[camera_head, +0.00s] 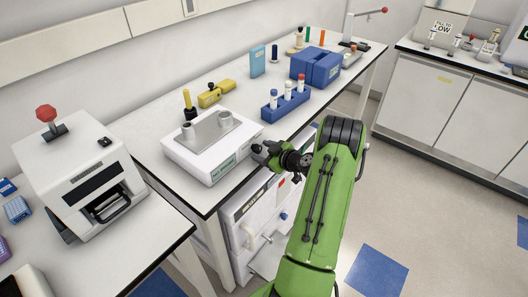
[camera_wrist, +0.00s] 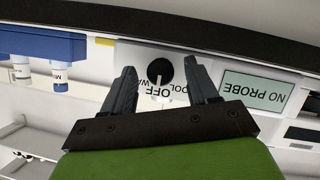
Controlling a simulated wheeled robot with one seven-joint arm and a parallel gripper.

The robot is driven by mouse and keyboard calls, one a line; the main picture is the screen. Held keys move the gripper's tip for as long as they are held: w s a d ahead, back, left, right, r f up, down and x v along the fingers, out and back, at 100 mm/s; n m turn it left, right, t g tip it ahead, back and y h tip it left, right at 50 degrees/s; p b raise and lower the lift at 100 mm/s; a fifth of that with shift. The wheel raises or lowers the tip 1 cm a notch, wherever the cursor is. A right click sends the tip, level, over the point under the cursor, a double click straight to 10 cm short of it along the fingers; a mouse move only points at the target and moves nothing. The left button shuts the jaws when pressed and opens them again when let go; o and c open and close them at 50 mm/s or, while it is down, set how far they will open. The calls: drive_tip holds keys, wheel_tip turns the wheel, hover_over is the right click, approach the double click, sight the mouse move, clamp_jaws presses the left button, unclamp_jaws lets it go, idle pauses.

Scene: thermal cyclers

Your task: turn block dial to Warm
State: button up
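The white block unit (camera_head: 195,158) stands near the front edge of the bench. Its "NO PROBE" display (camera_wrist: 257,90) shows upside down in the wrist view. The black block dial (camera_wrist: 159,71) is on the unit's front face, with a light mark toward the OFF label (camera_wrist: 158,92). Partly hidden COOL and WARM labels flank OFF, COOL on the right and WARM on the left in this inverted view. My gripper (camera_wrist: 160,70) is open, with one finger on each side of the dial; contact is not visible. In the head view my gripper (camera_head: 266,154) covers the dial.
A blue tube rack (camera_head: 285,105) stands right of the unit, with a blue box (camera_head: 315,66) behind it. A yellow item (camera_head: 210,96) lies behind the unit. A white machine with a red knob (camera_head: 80,175) stands at left.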

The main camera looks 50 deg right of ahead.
drive_tip(key=c, duration=1)
drive_tip(key=m+y+b, duration=0.2)
drive_tip(key=shift+d+f+m, duration=0.1)
drive_tip(key=shift+d+m, duration=0.05)
drive_tip(key=shift+m, duration=0.15)
drive_tip(key=m+y+b, duration=0.1)
drive_tip(key=m+y, duration=0.1)
drive_tip(key=m, duration=0.1)
drive_tip(key=shift+d, duration=0.1)
drive_tip(key=shift+m, duration=0.3)
drive_tip(key=o, duration=1)
